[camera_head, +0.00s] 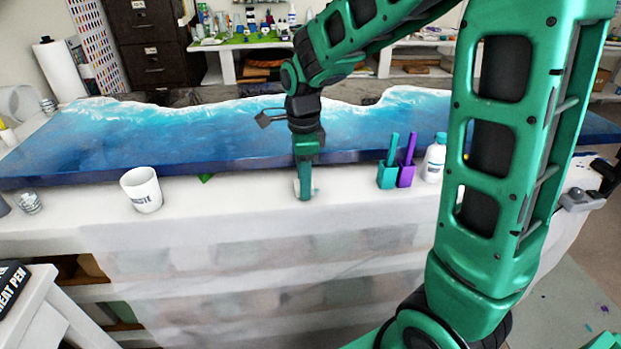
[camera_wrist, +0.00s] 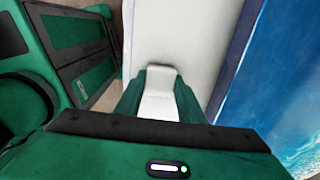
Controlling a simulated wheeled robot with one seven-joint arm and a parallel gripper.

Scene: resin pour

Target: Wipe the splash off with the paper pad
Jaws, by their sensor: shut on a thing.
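My gripper (camera_head: 305,192) points down at the white-covered table's front strip, in front of the blue resin slab. In the wrist view its green fingers are shut on a white paper pad (camera_wrist: 159,104). A little of the white pad shows beside the fingertips in the head view (camera_head: 297,187). The pad is at or just above the table surface; I cannot tell if it touches. A small faint teal mark (camera_head: 315,191) shows just right of the fingertips and may be the splash. The gripper may hide more of it.
The blue wave-patterned slab (camera_head: 230,140) lies behind my gripper. A white mug (camera_head: 142,190) stands to the left. Teal (camera_head: 387,176) and purple (camera_head: 406,175) holders and a white bottle (camera_head: 434,158) stand to the right.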

